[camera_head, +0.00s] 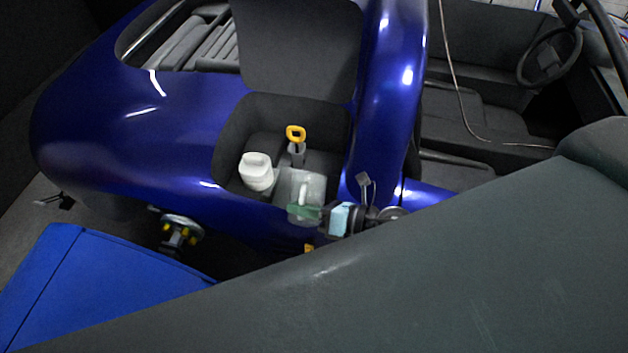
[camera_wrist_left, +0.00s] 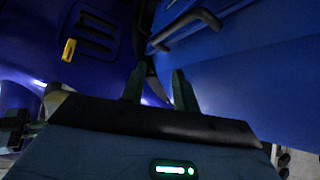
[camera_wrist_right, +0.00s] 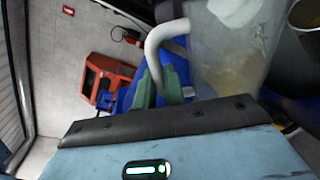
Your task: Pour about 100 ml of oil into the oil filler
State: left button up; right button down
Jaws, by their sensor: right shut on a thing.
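A translucent jug (camera_head: 307,185) with a pale handle is over the open bay of the blue car. My right gripper (camera_head: 308,212) is shut on its handle, which shows between the green fingers in the right wrist view (camera_wrist_right: 165,42). A little yellowish liquid (camera_wrist_right: 238,78) shows low in the jug. A grey tube with a yellow loop handle (camera_head: 295,133) stands just behind the jug. I cannot tell for sure which part is the oil filler.
A white container (camera_head: 256,172) stands left of the jug in the bay (camera_head: 232,135). The raised dark lid (camera_head: 300,45) is behind. A round dark-rimmed opening (camera_wrist_right: 308,14) is beside the jug in the right wrist view. My own dark arm covers the lower right.

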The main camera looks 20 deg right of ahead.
jog(key=shift+s+a+r+n, duration=0.1)
jog(key=shift+r+n, duration=0.2)
jog(key=shift+s+a+f+n+b, duration=0.1)
jog(key=shift+f+n+b, duration=0.1)
jog(key=shift+n+b, duration=0.1)
pick_arm(q)
jog(key=shift+s+f, duration=0.3)
jog(key=shift+f, duration=0.1)
pick_arm(e)
jog(key=shift+r, duration=0.1)
